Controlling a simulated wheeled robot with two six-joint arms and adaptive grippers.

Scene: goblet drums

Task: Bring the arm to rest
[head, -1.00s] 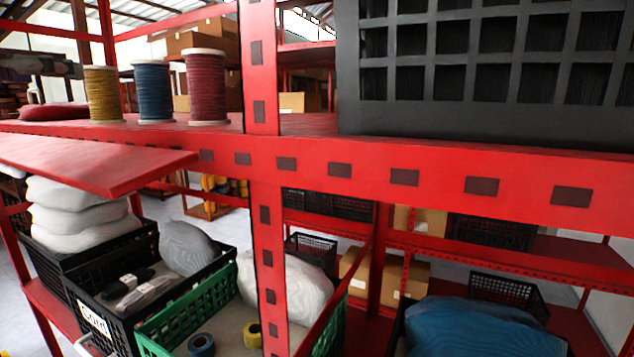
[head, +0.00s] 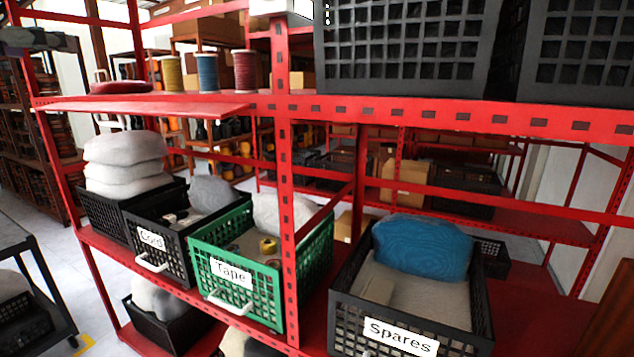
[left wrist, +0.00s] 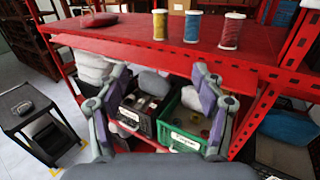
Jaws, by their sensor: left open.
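My left gripper (left wrist: 160,73) shows in the left wrist view. Its two grey fingers with purple pads are spread wide, and nothing is between them. It is in front of the red shelf unit, with the crates of cord and tape seen beyond and below the fingers. I cannot make out the left gripper clearly in the head view. My right gripper is in neither view.
The red shelf (head: 215,97) bears yellow (head: 171,73), blue (head: 207,71) and red (head: 247,70) spools. Below are the Cord crate (head: 170,262), green Tape crate (head: 236,290) and Spares crate (head: 400,318). A dark cart (left wrist: 33,108) stands left, with open floor beside it.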

